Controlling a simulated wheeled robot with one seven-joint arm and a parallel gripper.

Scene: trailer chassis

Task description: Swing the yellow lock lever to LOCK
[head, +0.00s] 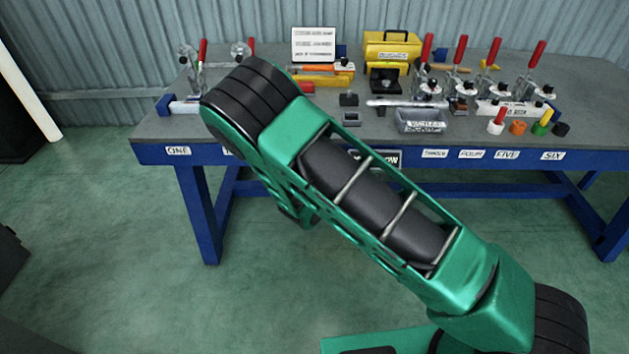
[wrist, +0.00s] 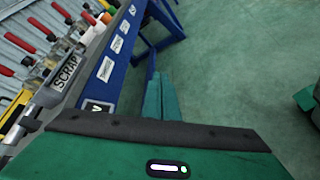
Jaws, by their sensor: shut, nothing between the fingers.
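I cannot make out a yellow lock lever or a LOCK mark in either view; my arm covers part of the bench in the head view. My gripper (wrist: 160,97) shows in the wrist view as two green fingers lying side by side, shut and empty. It is over the floor beside the front of the blue workbench (wrist: 128,30), apart from anything on it. In the head view my gripper is mostly hidden behind my green arm, in front of the workbench (head: 290,157).
Several red-handled clamps (head: 462,48) stand at the bench's right, others at its left. A yellow case (head: 388,48), a white sign (head: 313,43) and a grey labelled bin (head: 422,122) are on top.

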